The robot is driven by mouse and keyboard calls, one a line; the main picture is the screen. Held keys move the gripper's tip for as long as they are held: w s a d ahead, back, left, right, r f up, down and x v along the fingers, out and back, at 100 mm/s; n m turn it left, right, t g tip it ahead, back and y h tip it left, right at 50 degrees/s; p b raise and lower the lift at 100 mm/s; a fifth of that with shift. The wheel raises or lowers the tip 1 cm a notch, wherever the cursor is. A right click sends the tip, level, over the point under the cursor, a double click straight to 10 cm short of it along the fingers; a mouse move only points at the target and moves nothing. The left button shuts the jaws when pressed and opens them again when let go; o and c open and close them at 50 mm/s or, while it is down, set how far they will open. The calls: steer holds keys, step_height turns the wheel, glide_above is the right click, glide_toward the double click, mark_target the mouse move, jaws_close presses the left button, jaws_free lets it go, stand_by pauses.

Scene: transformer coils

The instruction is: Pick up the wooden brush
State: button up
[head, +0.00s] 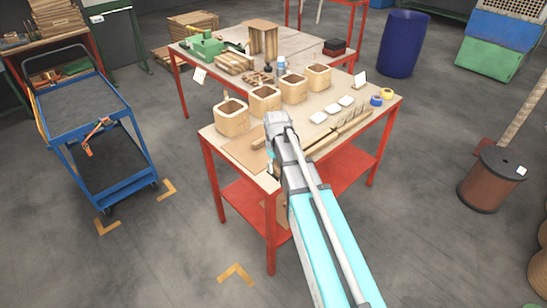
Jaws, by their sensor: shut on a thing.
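My gripper (271,160) is over the near left part of the wooden-topped red table (235,150), mostly hidden behind my own wrist. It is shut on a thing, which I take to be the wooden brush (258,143). A short pale wooden end of it shows just left of my wrist. The rest of the brush, its bristles and the finger contact are hidden. I cannot tell whether the brush touches the tabletop.
Several square wooden coil forms (232,122) stand in a row behind my wrist. A slotted wooden rack (345,130), white pieces (332,110) and tape rolls (386,94) lie to the right. A blue cart (75,108) stands left, with open floor between.

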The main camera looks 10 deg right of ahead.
steer(key=s+r+p, duration=0.2)
steer(key=s, duration=0.4)
steer(key=shift+r, duration=0.25)
steer(key=shift+w, duration=0.1)
steer(key=o, duration=0.5)
steer(key=c, duration=0.4)
steer(key=shift+o, duration=0.2)
